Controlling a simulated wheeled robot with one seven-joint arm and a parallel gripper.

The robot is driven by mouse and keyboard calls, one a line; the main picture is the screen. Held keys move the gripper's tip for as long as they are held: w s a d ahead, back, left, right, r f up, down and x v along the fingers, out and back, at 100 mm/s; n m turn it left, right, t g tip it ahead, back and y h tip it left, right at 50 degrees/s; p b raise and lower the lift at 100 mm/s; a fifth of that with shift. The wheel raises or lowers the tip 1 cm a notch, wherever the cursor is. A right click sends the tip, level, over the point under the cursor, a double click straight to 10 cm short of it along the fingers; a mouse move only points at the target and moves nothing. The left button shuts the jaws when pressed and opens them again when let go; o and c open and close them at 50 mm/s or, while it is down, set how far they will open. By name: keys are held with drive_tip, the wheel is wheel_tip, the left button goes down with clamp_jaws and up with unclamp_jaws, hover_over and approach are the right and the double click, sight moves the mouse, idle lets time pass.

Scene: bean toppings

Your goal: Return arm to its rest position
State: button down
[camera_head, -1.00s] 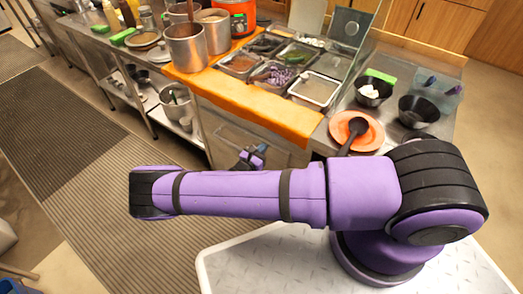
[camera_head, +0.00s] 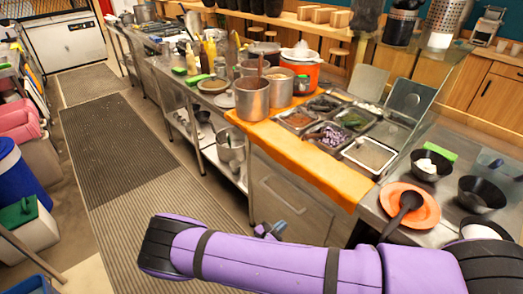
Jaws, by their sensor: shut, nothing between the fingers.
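My purple arm with black bands (camera_head: 270,262) lies across the bottom of the head view, its upper link stretching left to a dark elbow. A small dark and bluish part just above the arm looks like my gripper (camera_head: 270,231), in front of the counter's drawer front. Most of it is hidden behind the arm link; it is small, appears shut and holds nothing that I can see.
The counter holds pots (camera_head: 253,98), topping pans (camera_head: 325,135), an orange plate (camera_head: 421,216) with a black ladle (camera_head: 402,213), and black bowls (camera_head: 481,193). A striped floor mat (camera_head: 150,160) lies clear at left; bins (camera_head: 25,180) stand beyond it.

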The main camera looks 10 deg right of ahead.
drive_tip(key=d+r+m+g+y, duration=0.25)
drive_tip(key=r+m+g, duration=0.2)
drive_tip(key=r, duration=0.95)
drive_tip(key=d+r+m+g+y, duration=0.25)
drive_tip(key=r+m, duration=0.35)
drive_tip(key=r, duration=0.7)
drive_tip(key=d+r+m+g+y, duration=0.2)
drive_tip(key=r+m+g+y, duration=0.3)
drive_tip(key=r, duration=0.9)
drive_tip(key=s+d+r+m+t+y, duration=0.2)
drive_tip(key=s+d+r+m, duration=0.1)
drive_tip(key=s+r, duration=0.3)
drive_tip(key=s+d+r+m+t+y, duration=0.1)
drive_tip(key=s+d+r+m, duration=0.25)
drive_tip(key=r, duration=0.55)
drive_tip(key=s+d+r+m+t+y, duration=0.1)
drive_tip(key=s+r+t, duration=0.1)
drive_tip(key=s, duration=0.5)
drive_tip(key=s+d+r+m+t+y, duration=0.1)
drive_tip(key=s+r+t, duration=0.1)
drive_tip(key=s+r, duration=0.2)
drive_tip(key=s, duration=0.3)
drive_tip(key=shift+s+m, duration=0.2)
drive_tip(key=shift+m, duration=0.1)
